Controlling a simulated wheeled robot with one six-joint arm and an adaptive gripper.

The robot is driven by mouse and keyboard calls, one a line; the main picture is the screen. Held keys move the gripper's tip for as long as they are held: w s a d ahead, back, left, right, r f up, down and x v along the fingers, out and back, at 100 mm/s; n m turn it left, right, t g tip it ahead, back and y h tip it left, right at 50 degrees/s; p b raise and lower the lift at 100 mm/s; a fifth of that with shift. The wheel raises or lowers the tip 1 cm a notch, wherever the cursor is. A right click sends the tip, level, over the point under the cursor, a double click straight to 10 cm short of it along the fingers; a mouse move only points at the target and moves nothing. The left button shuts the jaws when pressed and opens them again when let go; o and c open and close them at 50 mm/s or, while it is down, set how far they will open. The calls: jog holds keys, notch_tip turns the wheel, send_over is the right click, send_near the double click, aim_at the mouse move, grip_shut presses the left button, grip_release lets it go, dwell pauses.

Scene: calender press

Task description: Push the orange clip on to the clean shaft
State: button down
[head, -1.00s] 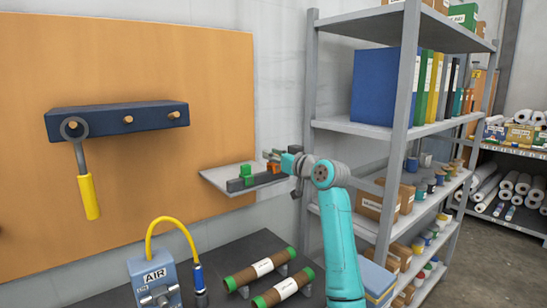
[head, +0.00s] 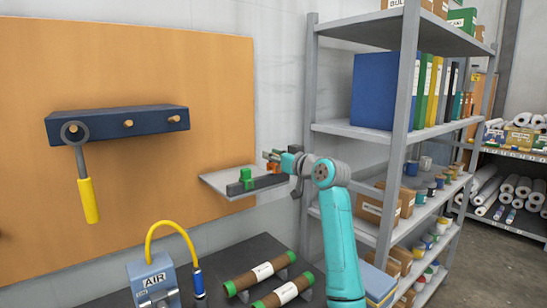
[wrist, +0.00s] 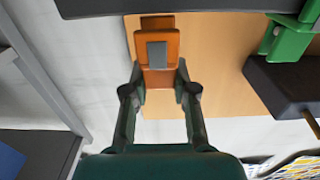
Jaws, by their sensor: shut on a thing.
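The orange clip (wrist: 157,75) is between the fingertips of my gripper (wrist: 158,92) in the wrist view, and the gripper is shut on it. A small grey patch shows on the clip's face. In the head view my gripper (head: 279,160) is at the right end of a small wall shelf, just above a dark bar (head: 265,182). A green clip (head: 246,179) stands on that bar, and it also shows at the right of the wrist view (wrist: 291,38). I cannot tell for sure which part is the clean shaft.
The small grey shelf (head: 222,188) juts from an orange board (head: 150,75). A dark blue peg block (head: 100,122) holds a yellow-handled tool (head: 88,200). Below stand a blue AIR box (head: 150,268) and two brown rolls (head: 260,272). A tall shelving unit (head: 360,130) stands close on the right.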

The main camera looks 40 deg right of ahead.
jog(key=shift+r, duration=0.95)
dwell(1.1)
dwell(0.9)
